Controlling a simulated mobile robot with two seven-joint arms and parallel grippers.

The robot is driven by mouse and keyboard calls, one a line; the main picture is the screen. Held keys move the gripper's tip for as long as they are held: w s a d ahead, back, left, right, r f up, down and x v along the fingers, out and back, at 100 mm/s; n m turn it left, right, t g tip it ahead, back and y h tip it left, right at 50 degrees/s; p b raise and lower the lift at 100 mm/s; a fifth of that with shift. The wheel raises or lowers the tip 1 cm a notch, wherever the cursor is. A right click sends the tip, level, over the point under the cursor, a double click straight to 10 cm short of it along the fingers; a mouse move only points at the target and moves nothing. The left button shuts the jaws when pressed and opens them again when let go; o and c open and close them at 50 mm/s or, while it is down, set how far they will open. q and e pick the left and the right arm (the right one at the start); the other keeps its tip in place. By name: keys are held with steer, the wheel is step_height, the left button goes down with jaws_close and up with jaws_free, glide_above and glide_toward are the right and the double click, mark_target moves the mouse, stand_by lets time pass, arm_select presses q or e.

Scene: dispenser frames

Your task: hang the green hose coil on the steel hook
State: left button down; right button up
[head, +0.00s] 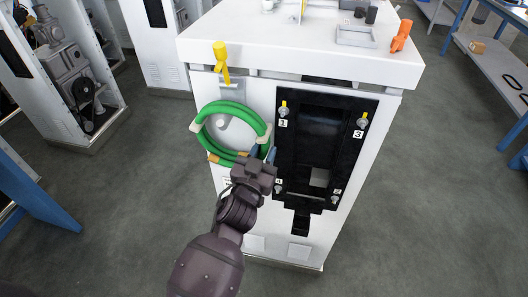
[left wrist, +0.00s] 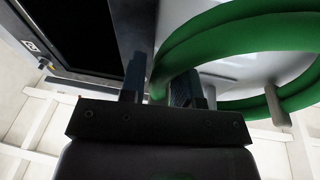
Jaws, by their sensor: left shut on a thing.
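The green hose coil (head: 240,107) is a ring with pale ties and a brass-coloured end, in front of the white cabinet's upper left face. A pale grey rounded metal piece (head: 222,122), which looks like the steel hook, shows through the ring. I cannot tell whether the coil rests on it or hangs clear in front. My left gripper (head: 261,156) is at the coil's lower right, shut on the hose. In the left wrist view the green hose (left wrist: 235,45) runs in between the two fingers (left wrist: 161,86). My right gripper is out of view.
Right of the coil is a black dispenser frame (head: 322,110) with numbered yellow-tipped fasteners. A yellow T-shaped thing (head: 220,62) is above the coil. The cabinet top (head: 265,45) holds a tray (head: 358,36) and an orange item (head: 401,36). Floor around the cabinet is clear.

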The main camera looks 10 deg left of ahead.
arm_select(q)
steer(key=shift+r, duration=0.1)
steer(key=c, duration=0.8)
jaws_free()
steer(key=shift+s+f, duration=0.25)
steer(key=shift+s, duration=0.2)
steer(key=v, duration=1)
steer(key=shift+r, duration=0.1)
